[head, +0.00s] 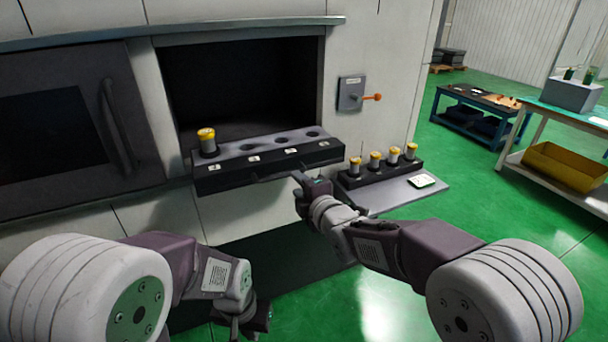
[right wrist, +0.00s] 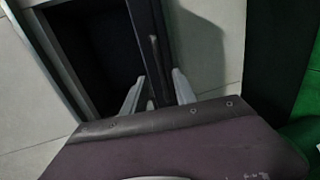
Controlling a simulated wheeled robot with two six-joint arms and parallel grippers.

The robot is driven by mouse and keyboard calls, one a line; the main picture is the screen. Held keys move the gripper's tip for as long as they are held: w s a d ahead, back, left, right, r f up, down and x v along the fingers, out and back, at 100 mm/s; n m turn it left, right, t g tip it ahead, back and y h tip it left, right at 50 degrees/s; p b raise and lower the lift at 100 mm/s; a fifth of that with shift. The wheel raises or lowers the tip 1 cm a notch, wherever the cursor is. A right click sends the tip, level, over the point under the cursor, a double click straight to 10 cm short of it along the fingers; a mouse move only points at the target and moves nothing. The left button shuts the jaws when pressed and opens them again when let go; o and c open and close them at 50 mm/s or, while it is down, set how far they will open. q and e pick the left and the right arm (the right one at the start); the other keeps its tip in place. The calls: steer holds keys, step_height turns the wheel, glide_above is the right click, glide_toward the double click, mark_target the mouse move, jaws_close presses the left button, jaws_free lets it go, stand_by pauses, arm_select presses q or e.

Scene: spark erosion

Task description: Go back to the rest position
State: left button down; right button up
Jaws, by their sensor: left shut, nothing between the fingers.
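My left gripper (head: 246,322) is low at the bottom of the head view, in front of the machine, shut and empty. My right gripper (head: 298,180) is at the front of the pulled-out black rack (head: 222,182), close to its handle bar. In the right wrist view its two fingers (right wrist: 158,92) stand apart, with the dark bar (right wrist: 154,62) between them. Whether they touch the bar is hard to tell. The rack has a row of round sockets. A yellow-capped cylinder (head: 207,142) stands upright in the leftmost one; the other sockets look empty.
The machine's dark chamber (head: 235,85) is open behind the rack. Several yellow-capped cylinders (head: 375,160) stand in a holder on a side shelf (head: 395,196). Blue and teal benches stand at right. Green floor is clear between.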

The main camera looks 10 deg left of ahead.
steer(key=w+d+r+m+t+h+p, duration=0.25)
steer(key=d+r, duration=0.25)
steer(key=d, duration=0.6)
steer(key=s+d+f+m+g+h+p, duration=0.2)
steer(key=s+d+f+m, duration=0.15)
steer(key=d, duration=0.35)
steer(key=s+d+f+m+g+h+p, duration=0.1)
steer(key=s+d+f+m+g+h, duration=0.1)
steer(key=d+f+m+g, duration=0.3)
steer(key=s+d+f+m+g, duration=0.2)
steer(key=s+f+m, duration=0.2)
steer(key=s, duration=0.3)
steer(key=s+d+f+m+g+h, duration=0.1)
steer(key=s+d+f+m+g, duration=0.1)
steer(key=s, duration=0.6)
steer(key=s+d+f+m+g, duration=0.2)
steer(key=s+f+m+g, duration=0.1)
steer(key=s+f+m, duration=0.3)
steer(key=shift+s+d+m+h+p, duration=0.2)
steer(key=shift+s+m+h+p, duration=0.2)
steer(key=shift+s+m, duration=0.65)
